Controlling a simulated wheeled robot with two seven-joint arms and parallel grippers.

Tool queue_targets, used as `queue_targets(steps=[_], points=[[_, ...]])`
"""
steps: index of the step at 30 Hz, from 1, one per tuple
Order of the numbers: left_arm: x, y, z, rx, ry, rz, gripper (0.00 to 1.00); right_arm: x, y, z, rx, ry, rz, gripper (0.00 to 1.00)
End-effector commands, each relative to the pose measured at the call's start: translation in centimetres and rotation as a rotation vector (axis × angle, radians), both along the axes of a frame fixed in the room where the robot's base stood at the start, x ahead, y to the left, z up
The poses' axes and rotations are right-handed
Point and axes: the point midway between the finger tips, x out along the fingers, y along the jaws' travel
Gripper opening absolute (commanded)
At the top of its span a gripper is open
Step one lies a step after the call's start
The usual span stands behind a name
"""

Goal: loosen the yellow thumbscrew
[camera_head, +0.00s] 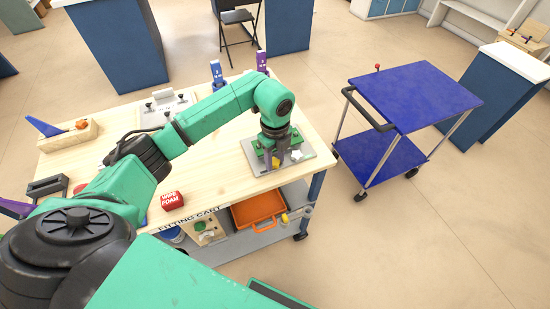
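My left gripper (272,160) points down over a grey plate (300,166) near the right end of the wooden bench. The plate carries green parts (252,151) and a white star-shaped knob (297,155). A small patch of yellow (276,162) shows at the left fingertips and may be the yellow thumbscrew. The fingers hide most of it, and I cannot tell whether they touch it or are closed on it. My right gripper is out of view.
The wooden bench (225,180) also holds a red foam block (171,200), a light fixture (165,108) and blue and purple upright tools (216,72) at the back. An orange tray (259,209) sits on the shelf below. A blue cart (415,95) stands right, across open floor.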

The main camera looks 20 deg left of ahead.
Motion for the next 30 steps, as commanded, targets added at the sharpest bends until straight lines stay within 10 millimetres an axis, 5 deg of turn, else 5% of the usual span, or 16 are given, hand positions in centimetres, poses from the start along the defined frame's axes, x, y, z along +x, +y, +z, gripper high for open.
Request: queue_targets(steps=[1, 3, 17, 30], points=[[0.0, 0.0, 0.0, 0.0, -0.001, 0.001, 0.57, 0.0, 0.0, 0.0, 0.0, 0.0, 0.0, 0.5], [0.0, 0.0, 0.0, 0.0, -0.001, 0.001, 0.73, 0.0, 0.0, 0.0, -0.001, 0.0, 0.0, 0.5], [0.1, 0.0, 1.5, -0.001, -0.005, 0.0, 0.73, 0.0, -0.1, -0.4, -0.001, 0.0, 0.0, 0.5], [0.1, 0.1, 13.1, 0.003, -0.007, 0.0, 0.73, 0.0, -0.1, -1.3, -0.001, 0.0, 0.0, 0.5]])
